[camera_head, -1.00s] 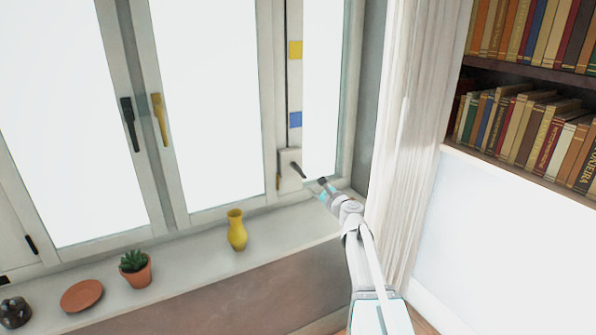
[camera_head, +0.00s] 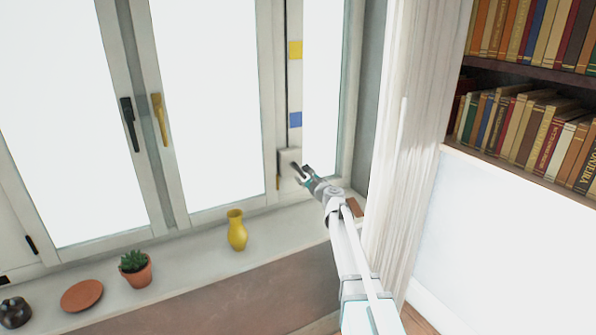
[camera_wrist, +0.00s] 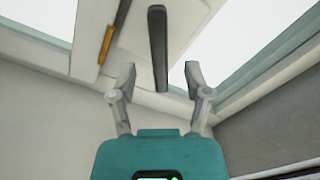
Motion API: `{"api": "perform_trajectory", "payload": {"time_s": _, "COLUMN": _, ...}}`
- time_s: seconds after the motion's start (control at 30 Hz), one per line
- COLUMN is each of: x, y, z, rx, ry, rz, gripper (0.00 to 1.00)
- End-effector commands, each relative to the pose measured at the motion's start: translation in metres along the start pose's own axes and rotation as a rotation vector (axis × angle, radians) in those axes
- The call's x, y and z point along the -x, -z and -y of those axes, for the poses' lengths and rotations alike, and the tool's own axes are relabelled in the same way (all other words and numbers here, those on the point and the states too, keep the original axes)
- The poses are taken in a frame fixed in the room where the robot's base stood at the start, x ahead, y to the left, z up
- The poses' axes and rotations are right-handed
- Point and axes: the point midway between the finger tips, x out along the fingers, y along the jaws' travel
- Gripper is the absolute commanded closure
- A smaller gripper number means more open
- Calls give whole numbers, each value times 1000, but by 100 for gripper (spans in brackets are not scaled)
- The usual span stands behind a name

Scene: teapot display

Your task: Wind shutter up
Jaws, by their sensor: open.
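The shutter winder is a pale box (camera_head: 287,157) on the window frame's right post, with a short dark crank handle (camera_head: 295,168). In the wrist view the dark handle (camera_wrist: 158,45) hangs in front of the pale box (camera_wrist: 190,18). My gripper (camera_head: 306,171) is at the lower right of the box in the head view. In the wrist view my gripper (camera_wrist: 160,78) is open, and the handle's lower end shows between its two fingertips, apart from both. A dark cord (camera_head: 286,75) runs up from the box.
A yellow square (camera_head: 295,49) and a blue square (camera_head: 295,119) mark the post above the box. A yellow vase (camera_head: 237,231), a potted succulent (camera_head: 136,274) and a terracotta saucer (camera_head: 82,296) stand on the sill. A pale curtain (camera_head: 400,150) hangs close right of my arm.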

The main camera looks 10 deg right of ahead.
Motion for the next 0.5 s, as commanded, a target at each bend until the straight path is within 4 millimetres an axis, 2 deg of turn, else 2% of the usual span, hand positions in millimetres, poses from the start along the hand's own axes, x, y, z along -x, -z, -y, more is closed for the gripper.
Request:
{"api": "perform_trajectory", "payload": {"time_s": 0.03, "x": -11, "y": 0, "z": 1, "rx": 0, "ry": -1, "rz": 0, "gripper": 38}}
{"api": "perform_trajectory", "payload": {"time_s": 0.2, "x": -32, "y": 0, "z": 0, "rx": 0, "ry": 0, "rz": 0, "gripper": 38}}
{"api": "perform_trajectory", "payload": {"time_s": 0.5, "x": -46, "y": 0, "z": 0, "rx": 0, "ry": 0, "rz": 0, "gripper": 38}}
